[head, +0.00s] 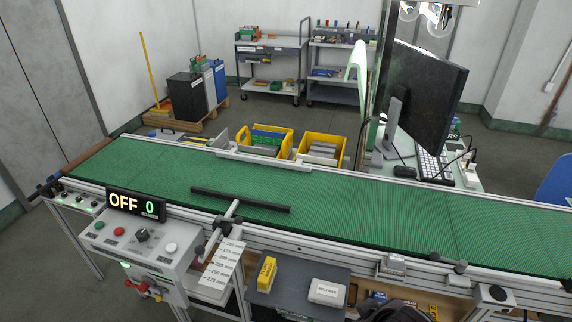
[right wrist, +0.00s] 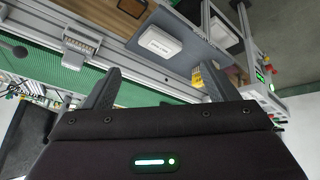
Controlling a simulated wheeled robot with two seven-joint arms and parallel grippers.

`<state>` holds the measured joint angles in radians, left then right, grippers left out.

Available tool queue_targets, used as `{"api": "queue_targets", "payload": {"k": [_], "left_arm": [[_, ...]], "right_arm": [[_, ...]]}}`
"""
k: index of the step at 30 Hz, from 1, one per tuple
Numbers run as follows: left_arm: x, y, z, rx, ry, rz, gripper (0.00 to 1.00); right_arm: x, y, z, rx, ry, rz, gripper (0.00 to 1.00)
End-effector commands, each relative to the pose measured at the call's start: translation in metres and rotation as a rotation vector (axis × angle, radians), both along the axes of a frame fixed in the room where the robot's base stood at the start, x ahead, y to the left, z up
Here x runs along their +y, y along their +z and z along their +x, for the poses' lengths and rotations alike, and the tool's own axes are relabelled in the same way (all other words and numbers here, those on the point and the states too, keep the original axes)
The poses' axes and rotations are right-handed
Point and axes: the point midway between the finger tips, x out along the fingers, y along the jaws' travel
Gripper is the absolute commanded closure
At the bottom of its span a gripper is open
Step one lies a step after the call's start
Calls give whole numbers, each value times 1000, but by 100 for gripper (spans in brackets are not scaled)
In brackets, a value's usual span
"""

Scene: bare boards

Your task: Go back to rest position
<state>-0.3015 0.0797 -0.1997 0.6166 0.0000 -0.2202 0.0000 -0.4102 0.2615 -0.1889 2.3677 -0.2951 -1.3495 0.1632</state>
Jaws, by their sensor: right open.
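My right gripper (right wrist: 158,72) shows in the right wrist view with its two dark fingers wide apart and nothing between them. Past the fingers are the conveyor's metal edge and a grey shelf (right wrist: 208,40) with a white box (right wrist: 165,43). A dark rounded shape (head: 400,311) at the bottom edge of the head view may be part of my right arm, but I cannot tell. My left gripper is in neither view.
A green conveyor belt (head: 330,205) crosses the head view, with a black bar (head: 240,200) over it. The control box (head: 135,240) reads OFF 0. The grey shelf (head: 290,297) holds a yellow box (head: 267,273) and a white box (head: 328,292). Yellow bins (head: 322,138) and a monitor (head: 425,88) stand behind.

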Motion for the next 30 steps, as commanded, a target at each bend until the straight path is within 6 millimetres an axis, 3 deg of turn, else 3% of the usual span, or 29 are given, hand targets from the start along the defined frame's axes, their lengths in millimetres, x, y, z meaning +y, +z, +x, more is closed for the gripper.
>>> {"api": "queue_targets", "payload": {"k": [9, 14, 23, 26, 30], "left_arm": [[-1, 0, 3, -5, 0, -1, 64], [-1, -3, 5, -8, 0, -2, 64], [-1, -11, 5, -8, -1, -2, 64], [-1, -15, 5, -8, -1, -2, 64], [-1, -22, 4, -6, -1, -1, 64]], "right_arm": [[-41, -7, -70, 261, -285, 69, 20], [-40, -50, -58, 272, -278, 61, 20], [-37, -146, -49, 303, -274, 54, 20], [-37, -192, -52, 320, -273, 50, 20], [-38, -278, -67, 348, -268, 42, 20]]}}
